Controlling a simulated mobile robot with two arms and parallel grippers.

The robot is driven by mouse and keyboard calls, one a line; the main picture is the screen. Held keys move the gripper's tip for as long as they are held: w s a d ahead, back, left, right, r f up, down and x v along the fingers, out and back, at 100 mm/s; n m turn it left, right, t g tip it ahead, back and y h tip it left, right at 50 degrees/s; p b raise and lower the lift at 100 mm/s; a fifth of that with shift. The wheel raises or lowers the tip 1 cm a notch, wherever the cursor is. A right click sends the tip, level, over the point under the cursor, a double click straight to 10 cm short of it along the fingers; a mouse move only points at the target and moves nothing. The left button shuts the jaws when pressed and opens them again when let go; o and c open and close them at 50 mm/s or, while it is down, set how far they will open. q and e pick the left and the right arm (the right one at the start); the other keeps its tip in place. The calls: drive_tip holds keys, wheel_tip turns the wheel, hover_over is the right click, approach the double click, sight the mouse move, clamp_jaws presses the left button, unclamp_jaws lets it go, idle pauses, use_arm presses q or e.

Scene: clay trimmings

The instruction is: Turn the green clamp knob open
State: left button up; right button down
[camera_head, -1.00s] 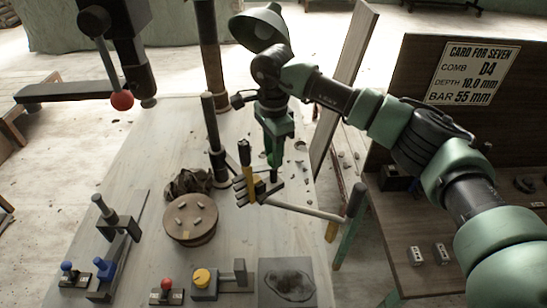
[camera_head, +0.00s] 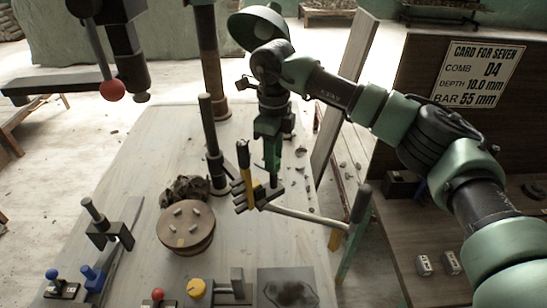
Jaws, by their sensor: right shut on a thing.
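My right gripper (camera_head: 271,163) comes in from the right and points down over the pale table. It is shut on an upright green piece (camera_head: 272,148), which I take to be the green clamp knob. The fingers and the knob overlap, so the knob's exact turn is hard to read. Just below and left is a dark comb-like tool (camera_head: 258,196) with a yellow, black-topped handle (camera_head: 245,165). A pale bar (camera_head: 305,214) runs from it to the right. My left gripper is not in view.
A round clay-coloured disc (camera_head: 186,226) with small lumps sits left of the gripper, beside dark crumpled trimmings (camera_head: 186,190). A dark post (camera_head: 211,145) stands close by. Blue, red and yellow controls line the front. A card (camera_head: 478,72) stands on the right board.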

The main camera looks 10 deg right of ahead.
drive_tip(key=shift+r+m, duration=0.1)
drive_tip(key=shift+m, duration=0.5)
drive_tip(key=shift+w, duration=0.1)
drive_tip(key=c, duration=1.1)
unclamp_jaws()
drive_tip(key=shift+o, duration=0.2)
wheel_tip(320, 180, up, 8)
drive_tip(key=shift+f+b, duration=0.1)
drive_tip(key=shift+b, duration=0.7)
